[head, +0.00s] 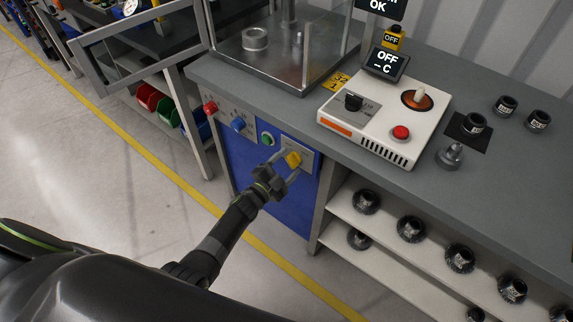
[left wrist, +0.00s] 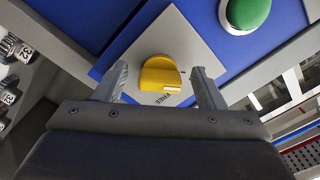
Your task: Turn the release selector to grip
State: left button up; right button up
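The release selector is a yellow knob (head: 293,159) on a light square plate on the blue front panel of the bench. In the left wrist view the yellow knob (left wrist: 161,76) lies between my two fingers, with a pale mark on its lower right and the word "FREE" on the plate below it. My left gripper (head: 286,166) is open around the knob, and its fingers (left wrist: 158,85) show a gap on both sides of it. The "grip" label cannot be made out. My right gripper is not in view.
A green button (head: 267,139) sits left of the selector, with a blue knob (head: 238,124) and a red button (head: 210,107) further left. A white control box (head: 383,118) stands on the bench above. Shelves with several black parts (head: 411,229) lie to the right.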

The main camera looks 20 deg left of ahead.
pick_arm(q)
jog(key=v, duration=1.7)
jog(key=shift+s, duration=0.2)
jog(key=shift+a, duration=0.1)
jog(key=s+a+f+n+g+y, duration=0.3)
jog(key=s+f+n, duration=0.15)
jog(key=f, duration=0.55)
jog(key=s+a+f+n+g+y, duration=0.35)
jog(key=s+f, duration=0.25)
jog(key=f, duration=0.3)
jog(key=s+f+n+g, duration=0.3)
jog(key=s+f, duration=0.4)
jog(key=s, duration=0.5)
jog(key=s+f+n+g, duration=0.3)
jog(key=s+f+g, duration=0.3)
jog(key=s, duration=0.7)
jog(key=shift+s+f+y, duration=0.15)
jog(key=shift+f+y, duration=0.2)
jog(key=shift+f, duration=0.1)
